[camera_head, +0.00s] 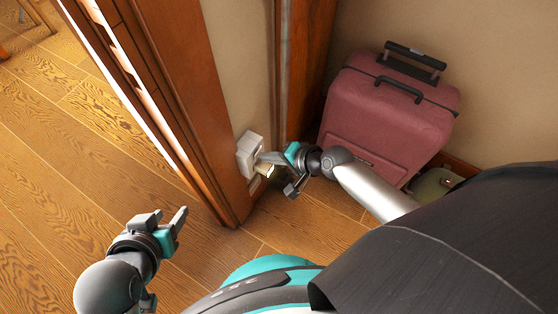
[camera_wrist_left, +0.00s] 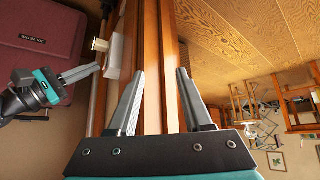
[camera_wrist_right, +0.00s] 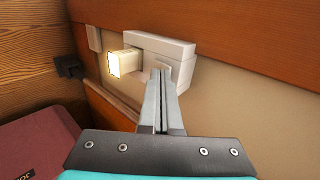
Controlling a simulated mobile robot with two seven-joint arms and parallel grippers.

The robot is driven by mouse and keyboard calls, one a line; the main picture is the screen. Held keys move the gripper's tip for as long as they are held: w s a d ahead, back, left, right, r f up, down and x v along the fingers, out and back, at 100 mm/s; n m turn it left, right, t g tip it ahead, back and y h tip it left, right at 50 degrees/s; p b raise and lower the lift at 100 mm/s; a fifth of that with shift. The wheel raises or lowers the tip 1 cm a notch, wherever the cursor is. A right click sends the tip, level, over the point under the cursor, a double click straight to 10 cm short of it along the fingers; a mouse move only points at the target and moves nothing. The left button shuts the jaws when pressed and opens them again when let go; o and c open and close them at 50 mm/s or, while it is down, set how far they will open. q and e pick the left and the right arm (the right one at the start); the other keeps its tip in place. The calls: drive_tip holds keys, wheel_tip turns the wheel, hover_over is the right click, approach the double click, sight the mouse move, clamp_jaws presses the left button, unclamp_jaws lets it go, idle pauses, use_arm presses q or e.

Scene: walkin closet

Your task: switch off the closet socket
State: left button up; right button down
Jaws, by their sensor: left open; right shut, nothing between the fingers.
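The closet socket is a white box (camera_head: 249,149) low on the wall strip beside the wooden door frame. In the right wrist view the socket (camera_wrist_right: 176,56) has a lit, cream-coloured block (camera_wrist_right: 121,64) sticking out of its left part. My right gripper (camera_head: 263,158) is shut and empty, its fingertips at the socket's face. In the right wrist view the fingertips (camera_wrist_right: 161,73) overlap the socket's lower middle and hide part of it; contact cannot be told. My left gripper (camera_head: 167,216) is open and empty, over the floor left of the door frame.
A red suitcase (camera_head: 390,115) stands in the corner behind my right arm. A small green item (camera_head: 432,187) lies beside it. The wooden door frame (camera_head: 190,100) rises between my two grippers.

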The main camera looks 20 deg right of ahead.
use_arm(q)
drive_tip(key=shift+w+d, duration=0.15)
use_arm(e)
drive_tip(key=shift+w+a, duration=0.2)
drive_tip(key=shift+w, duration=0.05)
drive_tip(key=shift+r, duration=0.1)
drive_tip(key=shift+w+a+r+p, duration=0.2)
drive_tip(key=shift+w+a+p, duration=0.15)
drive_tip(key=shift+p, duration=0.2)
drive_tip(key=shift+f, duration=0.1)
use_arm(q)
drive_tip(key=shift+s+a+r+g+y, duration=0.15)
drive_tip(key=shift+s+a+g+y, duration=0.15)
drive_tip(key=shift+s+a+g, duration=0.6)
use_arm(e)
drive_tip(key=shift+d, duration=0.1)
use_arm(q)
drive_tip(key=shift+a+r, duration=0.1)
drive_tip(key=shift+a, duration=0.05)
use_arm(e)
drive_tip(key=shift+r+p, duration=0.85)
drive_tip(key=shift+p, duration=0.05)
use_arm(q)
drive_tip(key=shift+r, duration=0.85)
drive_tip(key=shift+f, duration=0.1)
